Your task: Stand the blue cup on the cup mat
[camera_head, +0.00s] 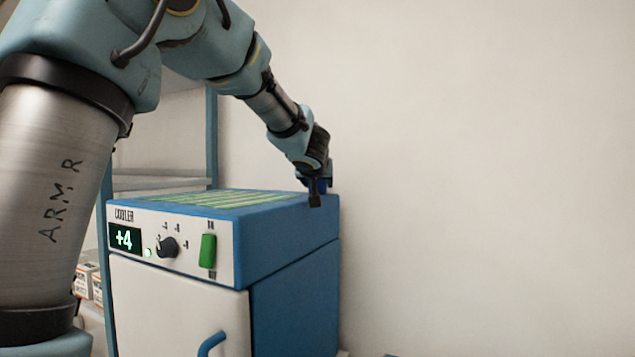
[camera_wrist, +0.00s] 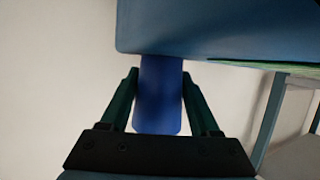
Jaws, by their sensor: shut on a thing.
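The blue cup (camera_wrist: 159,105) is between the two fingers of my gripper (camera_wrist: 160,76) in the wrist view, and the fingers are shut on it. In the head view my gripper (camera_head: 317,188) is at the back right corner of the cooler's top, and only a small dark blue bit of the cup (camera_head: 323,185) shows behind a finger. I cannot tell whether the cup touches the cooler. A green striped mat (camera_head: 225,198) lies on the cooler's top, to the left of my gripper. I cannot tell whether it is the cup mat; no other mat shows.
The blue and white cooler (camera_head: 290,255) has a +4 display, a knob and a green switch on its front. A shelf rack (camera_head: 212,140) stands behind it at the left, with small boxes (camera_head: 90,283) low down. Plain wall fills the right.

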